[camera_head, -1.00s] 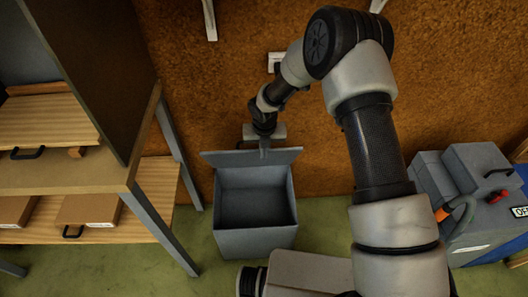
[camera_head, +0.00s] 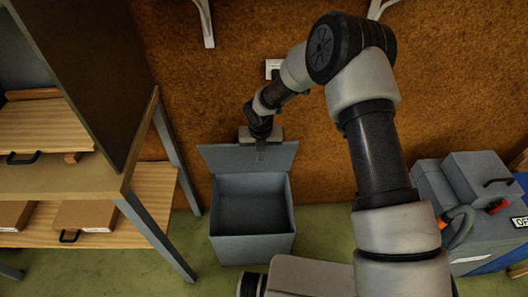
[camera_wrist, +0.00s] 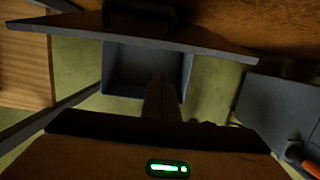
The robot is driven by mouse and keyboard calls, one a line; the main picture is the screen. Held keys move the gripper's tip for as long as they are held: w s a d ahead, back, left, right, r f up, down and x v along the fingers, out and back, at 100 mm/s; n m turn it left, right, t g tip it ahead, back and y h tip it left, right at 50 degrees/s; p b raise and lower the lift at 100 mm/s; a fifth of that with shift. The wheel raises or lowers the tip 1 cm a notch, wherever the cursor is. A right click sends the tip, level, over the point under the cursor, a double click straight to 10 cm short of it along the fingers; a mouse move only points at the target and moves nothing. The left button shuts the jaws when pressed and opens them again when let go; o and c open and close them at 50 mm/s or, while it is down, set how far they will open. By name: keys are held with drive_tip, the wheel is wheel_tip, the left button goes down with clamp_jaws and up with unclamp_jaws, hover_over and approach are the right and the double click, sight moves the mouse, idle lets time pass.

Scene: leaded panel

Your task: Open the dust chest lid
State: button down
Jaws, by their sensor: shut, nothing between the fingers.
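The dust chest (camera_head: 252,248) is a grey open-topped box on the green floor against the brown wall. Its lid (camera_head: 225,158) stands raised at the back, near upright, and the empty inside shows. My gripper (camera_head: 261,155) is shut and empty at the upper edge of the lid, in front of its upper middle; whether it touches the lid I cannot tell. In the wrist view the lid (camera_wrist: 205,45) spans the top as a slanted grey panel, with the open chest (camera_wrist: 120,75) below it. My gripper's fingers (camera_wrist: 160,88) look dark and blurred there.
A wooden shelf unit (camera_head: 90,180) with boxes and a grey metal leg stands left of the chest. A grey-blue machine (camera_head: 470,185) with a hose stands at the right. Green floor is clear around the chest's front left.

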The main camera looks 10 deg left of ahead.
wheel_tip(320, 180, up, 10)
drive_tip(key=p, duration=0.2)
drive_tip(key=s+d+r+m+t+h, duration=0.1)
drive_tip(key=s+d+r+m, duration=0.2)
drive_tip(key=d+r+m, duration=0.7)
drive_tip(key=s+d+r+m+t+h, duration=0.1)
drive_tip(key=s+d+r+m, duration=0.45)
drive_tip(key=r, duration=0.65)
drive_tip(key=s+d+r+m+t+y, duration=0.1)
drive_tip(key=s+d+r+m, duration=0.4)
drive_tip(key=s+m, duration=0.55)
drive_tip(key=s+d+r+m+y, duration=0.1)
drive_tip(key=s+d+r+m, duration=0.3)
drive_tip(key=s+d+m, duration=0.6)
drive_tip(key=w+a+r+m+p, duration=0.1)
drive_tip(key=a+r+m+p, duration=0.1)
drive_tip(key=r+p, duration=1)
drive_tip(key=shift+w+a+m, duration=0.25)
drive_tip(key=shift+a+m, duration=0.05)
drive_tip(key=shift+a, duration=0.45)
